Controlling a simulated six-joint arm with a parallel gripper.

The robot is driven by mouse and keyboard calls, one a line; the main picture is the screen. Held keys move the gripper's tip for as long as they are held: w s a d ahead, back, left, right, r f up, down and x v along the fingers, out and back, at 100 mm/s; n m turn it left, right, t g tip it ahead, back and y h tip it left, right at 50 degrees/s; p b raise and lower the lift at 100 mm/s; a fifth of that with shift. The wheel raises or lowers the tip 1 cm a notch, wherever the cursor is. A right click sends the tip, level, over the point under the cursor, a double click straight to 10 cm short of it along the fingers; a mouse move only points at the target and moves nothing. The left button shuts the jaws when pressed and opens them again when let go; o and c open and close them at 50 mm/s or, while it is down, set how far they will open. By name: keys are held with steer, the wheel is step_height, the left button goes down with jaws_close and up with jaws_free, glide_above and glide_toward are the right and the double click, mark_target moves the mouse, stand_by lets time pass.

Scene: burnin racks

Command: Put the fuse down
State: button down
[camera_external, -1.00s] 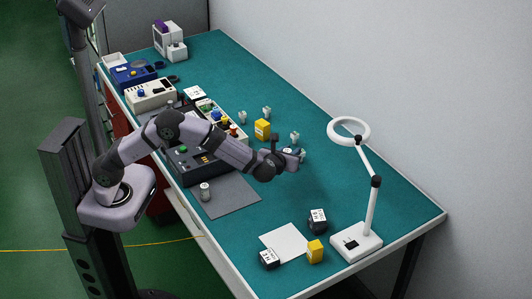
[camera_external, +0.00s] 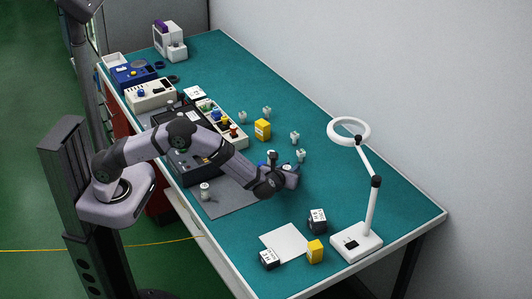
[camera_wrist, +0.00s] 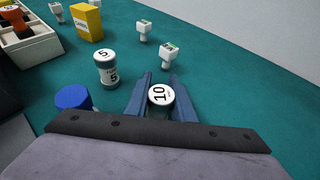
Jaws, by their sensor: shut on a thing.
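My gripper (camera_wrist: 160,98) is shut on a fuse (camera_wrist: 160,95), a white-capped cylinder marked 10, seen between the two blue fingers in the wrist view. In the external view my gripper (camera_external: 289,178) is low over the teal bench, right of the grey mat; the held fuse is hard to make out there. I cannot tell if the fuse touches the bench. Another fuse (camera_wrist: 107,68), marked 5, stands upright to the left of my fingers. A blue round piece (camera_wrist: 73,97) is nearer, at the left. A further pale fuse (camera_external: 204,191) stands on the grey mat.
Small white plug-like parts (camera_wrist: 167,55) stand beyond my fingers, with a yellow box (camera_external: 262,129) to their left. A grey mat (camera_external: 232,200) lies to the left. A black box (camera_external: 317,221), a white sheet (camera_external: 283,242) and a magnifier lamp (camera_external: 356,243) are toward the front.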

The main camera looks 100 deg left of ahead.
steer(key=shift+f, duration=0.15)
steer(key=c, duration=1.5)
jaws_free()
steer(key=shift+r, duration=0.25)
steer(key=shift+d, duration=0.3)
steer(key=b+v, duration=0.2)
steer(key=v, duration=0.9)
steer(key=shift+s+d+b, duration=0.15)
steer(key=shift+d+b, duration=0.05)
steer(key=shift+b, duration=0.2)
steer(key=shift+r, duration=0.1)
